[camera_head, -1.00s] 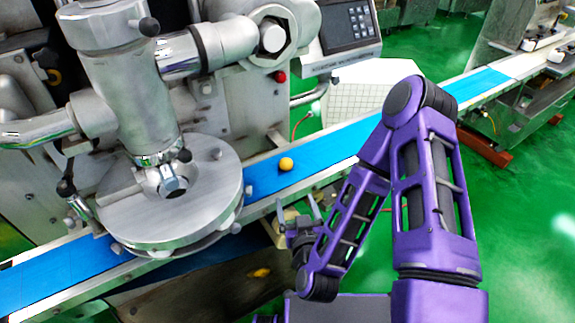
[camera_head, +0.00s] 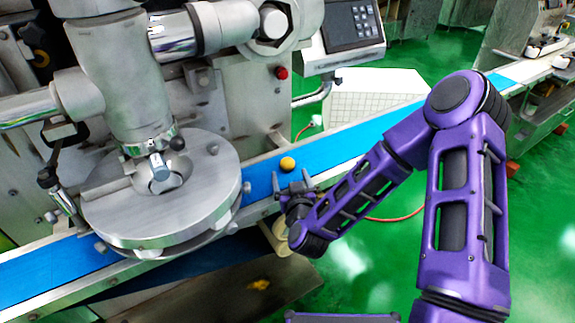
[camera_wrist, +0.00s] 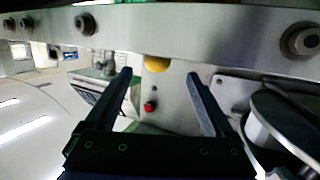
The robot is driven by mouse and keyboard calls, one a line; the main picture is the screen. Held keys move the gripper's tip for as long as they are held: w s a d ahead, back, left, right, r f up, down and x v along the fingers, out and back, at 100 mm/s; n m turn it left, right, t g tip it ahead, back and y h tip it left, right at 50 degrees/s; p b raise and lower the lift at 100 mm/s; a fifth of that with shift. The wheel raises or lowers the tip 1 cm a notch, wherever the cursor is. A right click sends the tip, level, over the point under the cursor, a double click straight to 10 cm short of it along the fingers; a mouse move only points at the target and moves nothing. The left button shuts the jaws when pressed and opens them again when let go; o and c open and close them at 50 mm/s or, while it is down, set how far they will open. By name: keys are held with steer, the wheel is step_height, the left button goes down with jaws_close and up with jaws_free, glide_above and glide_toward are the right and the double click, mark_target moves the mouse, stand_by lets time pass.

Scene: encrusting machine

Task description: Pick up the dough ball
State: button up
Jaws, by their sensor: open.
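The dough ball (camera_head: 287,164) is small, round and yellow-orange. It sits on the blue conveyor belt (camera_head: 345,148), to the right of the round metal disc. My gripper (camera_head: 291,182) is open and empty, at the near edge of the belt just short of the ball. Its two dark fingers (camera_wrist: 160,85) stand apart in the wrist view and do not touch the ball.
The encrusting machine's metal disc (camera_head: 160,190) stands over the belt on the left. A control panel (camera_head: 352,25) and a red button (camera_head: 282,72) are behind the belt. The belt to the right of the ball is clear. Green floor lies in front.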

mark_target(289, 168)
steer(key=x, duration=0.5)
steer(key=shift+w+d+f, duration=0.1)
steer(key=shift+d+f, duration=0.05)
steer(key=shift+d, duration=0.05)
jaws_close()
stand_by(0.3)
